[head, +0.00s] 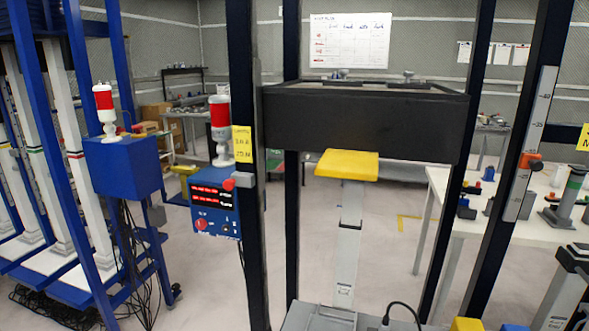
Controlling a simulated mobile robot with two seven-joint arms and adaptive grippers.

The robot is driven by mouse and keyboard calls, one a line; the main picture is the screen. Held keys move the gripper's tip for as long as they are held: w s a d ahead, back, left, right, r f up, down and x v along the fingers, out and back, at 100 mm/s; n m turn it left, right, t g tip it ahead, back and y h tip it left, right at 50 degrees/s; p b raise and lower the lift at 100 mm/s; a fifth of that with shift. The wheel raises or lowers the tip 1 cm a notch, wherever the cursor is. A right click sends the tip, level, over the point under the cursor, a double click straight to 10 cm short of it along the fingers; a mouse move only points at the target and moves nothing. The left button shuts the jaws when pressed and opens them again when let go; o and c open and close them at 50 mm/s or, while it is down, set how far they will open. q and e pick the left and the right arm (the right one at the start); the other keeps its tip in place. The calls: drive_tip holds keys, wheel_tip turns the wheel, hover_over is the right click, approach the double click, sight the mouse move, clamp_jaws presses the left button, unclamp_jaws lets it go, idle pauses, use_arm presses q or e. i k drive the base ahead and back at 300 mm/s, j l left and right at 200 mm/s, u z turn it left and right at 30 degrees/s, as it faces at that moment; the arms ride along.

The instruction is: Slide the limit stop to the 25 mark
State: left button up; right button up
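The limit stop (531,161) is a small orange-red block with a dark part beside it. It sits on a pale scale strip (541,108) that runs down the dark right-hand post of the frame. The stop is a little below the middle of the strip. I do not make out either of my grippers in the head view, and nothing is seen touching the stop.
A black crossbeam box (365,118) spans the frame, with a yellow plate (346,164) below it. A blue control box (215,202) hangs on the left post. A white table (437,182) with small parts stands behind the right post. Open floor shows behind the frame.

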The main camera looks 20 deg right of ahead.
sight(531, 161)
drive_tip(key=z, duration=0.65)
drive_tip(key=k+j+z, duration=0.1)
drive_tip(key=z, duration=0.25)
drive_tip(key=k+j+z, duration=0.1)
drive_tip(key=z, duration=0.25)
drive_tip(key=k+z, duration=0.15)
drive_tip(key=z, duration=0.2)
drive_tip(key=k+j, duration=0.1)
drive_tip(key=k, duration=0.75)
